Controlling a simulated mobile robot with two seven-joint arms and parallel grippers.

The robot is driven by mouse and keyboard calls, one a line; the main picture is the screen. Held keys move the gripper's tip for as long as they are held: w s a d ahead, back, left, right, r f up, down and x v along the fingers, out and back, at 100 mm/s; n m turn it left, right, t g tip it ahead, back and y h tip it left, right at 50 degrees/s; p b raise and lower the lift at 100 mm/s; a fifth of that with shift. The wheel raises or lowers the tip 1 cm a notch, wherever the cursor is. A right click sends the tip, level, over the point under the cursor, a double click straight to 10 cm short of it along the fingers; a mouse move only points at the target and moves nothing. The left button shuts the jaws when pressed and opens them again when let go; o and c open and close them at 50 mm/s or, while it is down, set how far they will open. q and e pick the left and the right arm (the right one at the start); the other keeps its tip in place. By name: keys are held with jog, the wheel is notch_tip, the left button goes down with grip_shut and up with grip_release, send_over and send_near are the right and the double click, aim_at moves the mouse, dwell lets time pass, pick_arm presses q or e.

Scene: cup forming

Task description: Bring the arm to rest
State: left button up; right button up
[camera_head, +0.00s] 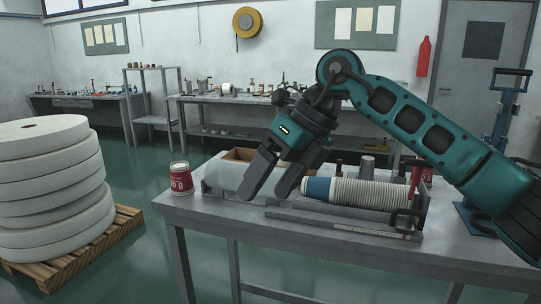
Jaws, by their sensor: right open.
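My right arm comes in from the right over a grey metal table (350,252). My right gripper (266,190) points down and left, its two fingers apart with nothing between them. It hangs in front of a white rounded thing and an open brown box (240,154). A stack of nested paper cups (368,193) lies on its side in a metal tray (345,224), its left end blue. The gripper covers part of the tray's left side. A red and white cup (181,178) stands upright at the table's left end. My left gripper does not show.
Large white rolls (50,180) are stacked on a wooden pallet (115,232) at the left. A long workbench (235,98) with small items stands behind. A blue stand (500,110) is at the right. The table's front left corner is clear.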

jog(key=s+a+f+m+g+y, duration=0.35)
jog(key=s+a+y, duration=0.35)
jog(key=y, duration=0.4)
jog(key=w+d+f+m+t+h, duration=0.1)
jog(key=d+f+m+t+h, duration=0.2)
jog(key=d+f+m+t, duration=0.5)
jog(key=w+d+f+m+t+h, duration=0.15)
jog(key=f+m+t, duration=0.35)
jog(key=m, duration=0.7)
jog(key=w+d+f+m+t+h, duration=0.1)
jog(key=d+f+m+t+h, duration=0.3)
jog(key=m+t, duration=0.6)
jog(key=s+d+f+m+g+h, duration=0.3)
jog(key=s+d+f+m+g, duration=0.1)
jog(key=s+f, duration=0.4)
jog(key=s+d+f+m+g+h, duration=0.3)
jog(key=s+d+f, duration=0.4)
jog(key=f, duration=0.6)
jog(key=shift+s+m+g+h, duration=0.35)
jog(key=shift+s+m+g, duration=0.15)
jog(key=shift+m+g, duration=0.35)
jog(key=shift+f, duration=0.1)
